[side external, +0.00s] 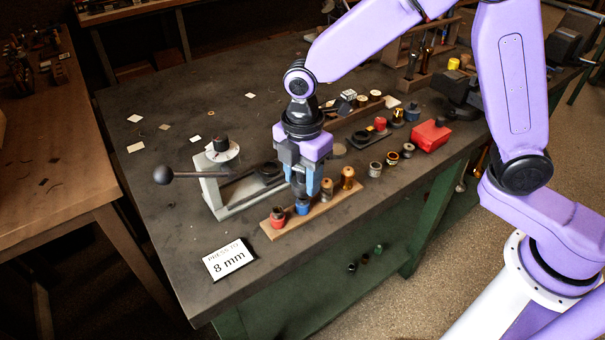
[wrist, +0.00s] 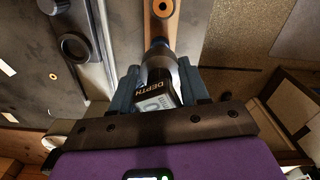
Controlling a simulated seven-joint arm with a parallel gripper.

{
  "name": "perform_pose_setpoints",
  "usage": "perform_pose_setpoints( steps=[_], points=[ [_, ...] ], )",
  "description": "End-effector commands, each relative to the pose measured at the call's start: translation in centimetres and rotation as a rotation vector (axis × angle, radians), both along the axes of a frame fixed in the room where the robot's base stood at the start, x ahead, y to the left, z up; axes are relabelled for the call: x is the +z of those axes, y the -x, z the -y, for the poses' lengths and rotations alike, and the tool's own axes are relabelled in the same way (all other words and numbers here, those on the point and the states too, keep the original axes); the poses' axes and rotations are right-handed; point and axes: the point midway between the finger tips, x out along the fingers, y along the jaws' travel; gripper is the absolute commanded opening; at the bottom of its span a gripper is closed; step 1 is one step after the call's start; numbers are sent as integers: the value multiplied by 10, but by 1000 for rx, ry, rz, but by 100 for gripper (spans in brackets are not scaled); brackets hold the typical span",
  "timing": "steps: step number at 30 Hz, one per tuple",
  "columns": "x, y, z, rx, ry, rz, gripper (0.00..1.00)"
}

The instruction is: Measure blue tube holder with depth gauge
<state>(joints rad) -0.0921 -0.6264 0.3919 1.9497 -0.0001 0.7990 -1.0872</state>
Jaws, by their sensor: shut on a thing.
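My gripper (side external: 306,186) points down over the wooden strip (side external: 291,227) near the front edge of the bench. It is shut on the depth gauge, a dark body marked "DEPTH" (wrist: 157,88) with a small display, seen between the fingers in the wrist view. The blue tube holder (side external: 302,208) stands on the strip directly below the fingers. In the wrist view a blue edge (wrist: 158,42) shows just beyond the gauge. The gauge's lower end is at the blue holder; I cannot tell whether they touch.
A red holder (side external: 278,217) stands left of the blue one, and a brass one (side external: 347,178) stands to the right. A grey lever press (side external: 227,190) with a black-knobbed handle is behind left. A card (side external: 230,259) reads "PRESS TO 8 mm". The bench's front left is mostly clear.

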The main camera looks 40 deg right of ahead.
Motion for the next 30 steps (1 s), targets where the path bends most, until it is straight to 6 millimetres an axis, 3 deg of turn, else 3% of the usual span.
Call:
perform_pose_setpoints(
  steps=[30],
  points=[
    [-10,0,0,0,0,0,1]
  ],
)
